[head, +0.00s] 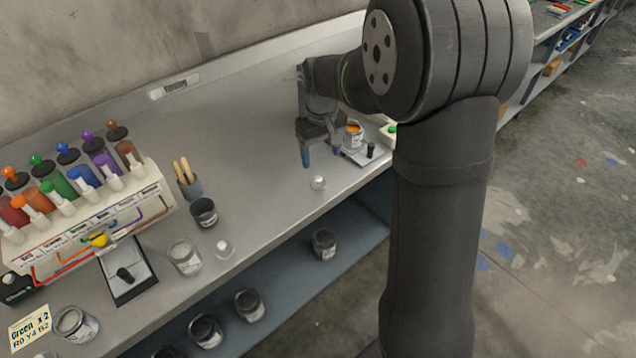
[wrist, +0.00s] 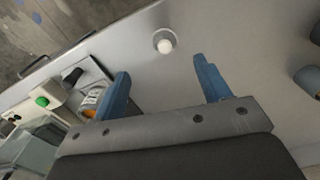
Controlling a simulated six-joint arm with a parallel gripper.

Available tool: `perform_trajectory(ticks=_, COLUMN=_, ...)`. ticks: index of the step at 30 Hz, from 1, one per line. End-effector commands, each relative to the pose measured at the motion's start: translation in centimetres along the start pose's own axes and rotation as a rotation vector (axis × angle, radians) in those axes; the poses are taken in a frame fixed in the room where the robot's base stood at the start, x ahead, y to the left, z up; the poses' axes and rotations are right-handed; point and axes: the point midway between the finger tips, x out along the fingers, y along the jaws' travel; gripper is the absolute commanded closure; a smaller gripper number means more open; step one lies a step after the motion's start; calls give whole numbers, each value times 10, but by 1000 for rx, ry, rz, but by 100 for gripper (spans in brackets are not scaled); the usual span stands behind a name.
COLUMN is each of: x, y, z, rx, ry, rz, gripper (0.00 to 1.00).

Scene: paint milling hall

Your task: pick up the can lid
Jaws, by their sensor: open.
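A small round can lid with a white knob (head: 318,183) lies flat on the grey bench near its front edge. It also shows in the wrist view (wrist: 164,42), ahead of the fingertips and roughly between their lines. A second similar lid (head: 224,249) lies further left on the bench. My gripper (head: 321,154) is open and empty above the bench, apart from the lid and behind it in the head view. Its two blue fingers (wrist: 162,72) are spread wide in the wrist view.
A can with orange paint (head: 353,135) stands right beside my gripper on a small device with a black knob (head: 371,150); the can is close to one finger (wrist: 91,97). A dark can (head: 204,212) and brush cup (head: 190,185) stand left. The bench around the lid is clear.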

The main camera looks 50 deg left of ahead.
Motion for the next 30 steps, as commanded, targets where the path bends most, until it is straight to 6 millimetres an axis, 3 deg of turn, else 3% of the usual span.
perform_trajectory(ticks=3, x=24, y=0, z=1, rx=1, ry=-4, rz=-1, gripper=31)
perform_trajectory(ticks=13, x=52, y=-2, z=0, rx=0, ry=-2, rz=-1, gripper=31)
perform_trajectory(ticks=21, x=89, y=-7, z=-2, rx=2, ry=-1, rz=0, gripper=31)
perform_trajectory(ticks=30, x=94, y=-7, z=-2, rx=2, ry=1, rz=1, gripper=31)
